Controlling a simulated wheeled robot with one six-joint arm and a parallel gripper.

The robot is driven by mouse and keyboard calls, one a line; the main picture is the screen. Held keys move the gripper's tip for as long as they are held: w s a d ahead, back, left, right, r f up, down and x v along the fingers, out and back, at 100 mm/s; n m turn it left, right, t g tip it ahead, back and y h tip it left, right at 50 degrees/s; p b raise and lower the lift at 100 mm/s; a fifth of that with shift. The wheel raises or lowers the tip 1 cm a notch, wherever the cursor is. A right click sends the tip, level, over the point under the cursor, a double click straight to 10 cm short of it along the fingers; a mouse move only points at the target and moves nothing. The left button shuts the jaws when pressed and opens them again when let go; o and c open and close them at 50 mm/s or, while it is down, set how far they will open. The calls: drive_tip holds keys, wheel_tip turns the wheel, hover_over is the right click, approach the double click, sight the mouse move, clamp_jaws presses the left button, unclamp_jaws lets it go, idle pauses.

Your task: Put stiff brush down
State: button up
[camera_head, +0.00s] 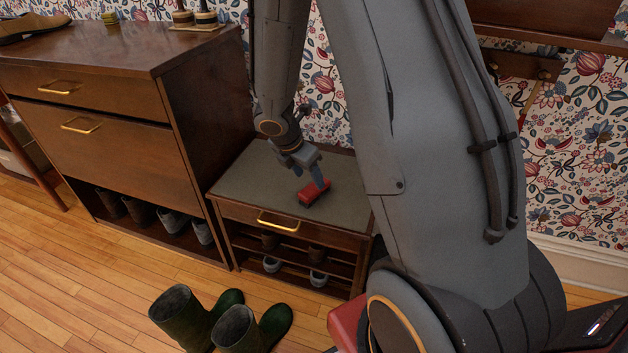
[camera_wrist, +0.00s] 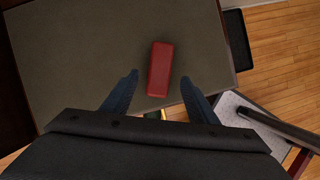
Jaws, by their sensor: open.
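The stiff brush, a red block (camera_head: 313,193), lies on the grey-green top of the low shoe bench (camera_head: 248,184). In the wrist view the brush (camera_wrist: 160,68) lies long side up the picture on the bench top (camera_wrist: 90,50), with its near end between the fingers. My gripper (camera_head: 311,178) is low over the bench top, right at the brush. In the wrist view my gripper (camera_wrist: 158,88) has its two fingers spread apart, one on each side of the brush, with gaps between.
A taller brown cabinet (camera_head: 119,107) stands left of the bench. Green boots (camera_head: 190,318) stand on the floor in front. Shoes (camera_head: 272,264) sit on the bench's lower shelves. The bench top around the brush is clear. Flowered wallpaper (camera_head: 325,90) is behind.

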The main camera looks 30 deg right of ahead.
drive_tip(key=s+a+r+m+y, duration=0.1)
drive_tip(key=s+a+r+m, duration=0.35)
drive_tip(key=r, duration=0.25)
drive_tip(key=s+a+r+m, duration=0.4)
drive_tip(key=s+r+m, duration=0.1)
drive_tip(key=r, duration=0.2)
drive_tip(key=s+a+r+m+g+y, duration=0.1)
drive_tip(key=s+a+r+m+y, duration=0.1)
drive_tip(key=s, duration=0.5)
drive_tip(key=s+a+r+m+y, duration=0.1)
drive_tip(key=s+a+r+m, duration=0.3)
drive_tip(key=s+a+m, duration=0.3)
drive_tip(key=shift+r+m+g+y+p, duration=0.15)
drive_tip(key=shift+m+g+y+p, duration=0.3)
drive_tip(key=shift+m, duration=0.4)
drive_tip(key=d+r+m+p, duration=0.2)
drive_tip(key=d+r+p, duration=0.5)
drive_tip(key=p, duration=0.7)
drive_tip(key=shift+d+h, duration=0.35)
drive_tip(key=shift+o, duration=0.4)
